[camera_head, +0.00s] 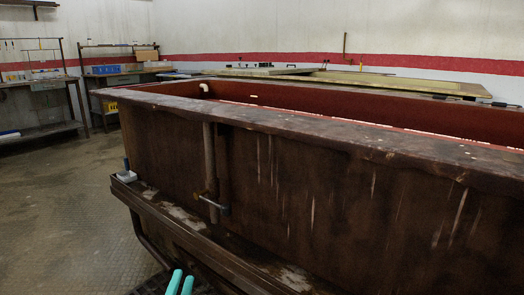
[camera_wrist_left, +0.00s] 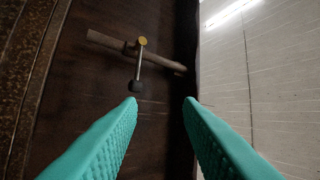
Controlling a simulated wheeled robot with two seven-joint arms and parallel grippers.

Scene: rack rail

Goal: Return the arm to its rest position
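My left gripper (camera_head: 180,284) shows at the bottom of the head view as two teal fingertips, a small gap between them. In the left wrist view its two ribbed teal fingers (camera_wrist_left: 160,102) stand well apart with nothing between them, so it is open and empty. A brown vertical bar (camera_head: 209,165) with a small brass-ended lever (camera_head: 212,202) is fixed to the side of the large brown tank. The lever with its dark knob (camera_wrist_left: 136,86) also shows beyond the fingertips in the left wrist view, apart from them. My right gripper is not in view.
The large rusty tank (camera_head: 320,190) fills the middle and right, with a ledge (camera_head: 190,232) along its lower front. A small light block (camera_head: 126,176) sits at the ledge's left end. Workbenches (camera_head: 40,130) stand at the back left. The floor (camera_head: 65,215) at left is clear.

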